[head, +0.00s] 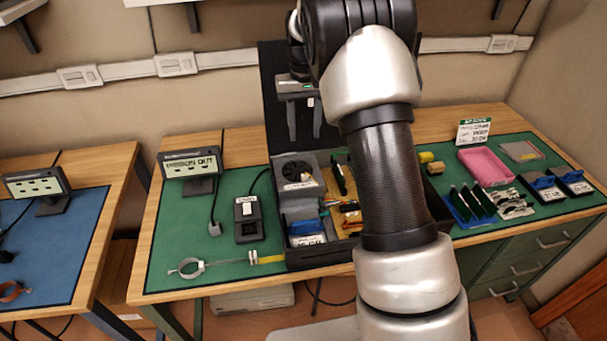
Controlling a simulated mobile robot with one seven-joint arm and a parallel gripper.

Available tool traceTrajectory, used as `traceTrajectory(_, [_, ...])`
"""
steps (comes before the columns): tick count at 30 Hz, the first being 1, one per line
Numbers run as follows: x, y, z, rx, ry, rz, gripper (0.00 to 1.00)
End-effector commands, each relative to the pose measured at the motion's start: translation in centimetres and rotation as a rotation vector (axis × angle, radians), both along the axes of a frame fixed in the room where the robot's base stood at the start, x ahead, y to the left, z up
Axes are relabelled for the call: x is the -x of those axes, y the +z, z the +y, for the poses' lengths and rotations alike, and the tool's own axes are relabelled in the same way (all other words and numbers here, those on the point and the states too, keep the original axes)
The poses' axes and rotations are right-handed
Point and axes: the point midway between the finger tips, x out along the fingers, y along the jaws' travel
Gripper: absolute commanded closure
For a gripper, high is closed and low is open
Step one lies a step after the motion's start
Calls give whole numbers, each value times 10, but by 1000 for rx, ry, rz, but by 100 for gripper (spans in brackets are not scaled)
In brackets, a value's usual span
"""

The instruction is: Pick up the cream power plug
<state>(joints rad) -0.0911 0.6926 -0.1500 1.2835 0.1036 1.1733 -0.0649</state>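I cannot pick out a cream power plug with certainty. A small pale grey plug-like piece (214,229) lies on the green mat at the end of a dark cable, left of a black box (249,220) with a white patch on top. My gripper (304,136) hangs above the back of an open dark case (300,258), in front of its raised lid. Its two dark fingers point down and stand apart. I see nothing gripped between them. A small white mark shows near the right finger's top. My arm hides the middle of the table.
The case holds a fan unit (296,174) and several small parts. A display (190,166) stands at left, and a pale ring tool (189,267) lies in front. A pink tray (485,167), black boards (471,204) and blue-black boxes (541,185) fill the right side.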

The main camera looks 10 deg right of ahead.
Motion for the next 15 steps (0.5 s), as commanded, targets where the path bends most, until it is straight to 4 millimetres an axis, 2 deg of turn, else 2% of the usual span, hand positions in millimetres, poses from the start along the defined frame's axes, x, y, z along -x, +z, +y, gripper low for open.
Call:
traceTrajectory(3, [1,-29,0,0,1,5,61])
traceTrajectory(9, [1,-70,0,1,1,3,61])
traceTrajectory(15, [0,-93,0,0,0,1,61])
